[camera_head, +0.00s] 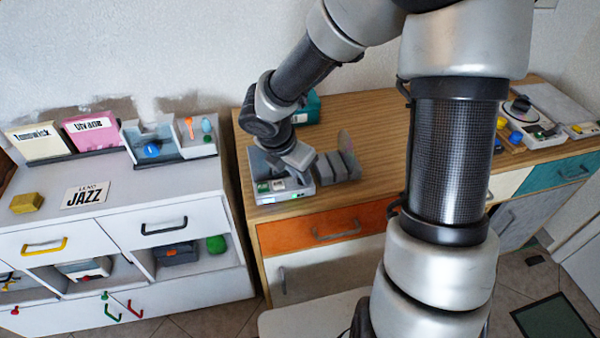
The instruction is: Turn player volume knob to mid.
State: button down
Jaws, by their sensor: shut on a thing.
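The player (270,197) is a small grey box with a lit green spot on its front. It sits at the left front of the wooden cabinet top. My gripper (302,168) reaches down from above onto the right part of the player and is shut on the volume knob. The gripper hides the knob, so I cannot tell its angle. A green button (263,187) and a pale button (278,184) show on the player, left of my gripper.
Grey upright dividers (338,165) stand just right of the player. A teal box (306,109) stands behind. A white shelf unit (150,200) with disc sleeves is at the left. My arm crosses the right middle of the view and hides part of the cabinet top.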

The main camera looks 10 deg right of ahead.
jog(key=m+g, duration=0.1)
jog(key=m, duration=0.1)
jog(key=m+g, duration=0.1)
jog(key=m, duration=0.2)
jog(key=shift+w+a+h+p, duration=0.2)
jog(key=shift+h+p, duration=0.1)
jog(key=shift+h, duration=0.1)
jog(key=m+g, duration=0.1)
jog(key=m, duration=0.1)
jog(key=m+p, duration=0.1)
jog(key=m, duration=0.2)
jog(key=shift+w+g, duration=0.15)
jog(key=shift+g, duration=0.25)
jog(key=m, duration=0.1)
jog(key=m+g+p, duration=0.1)
jog(key=m, duration=0.1)
jog(key=shift+w+d+m+y, duration=0.15)
jog(key=shift+m+y, duration=0.15)
jog(key=shift+w+m+g+y+p, duration=0.1)
jog(key=shift+m+g+y+p, duration=0.55)
jog(key=shift+m, duration=1.25)
jog(key=c, duration=1.9)
grip_release()
jog(key=shift+d, duration=0.1)
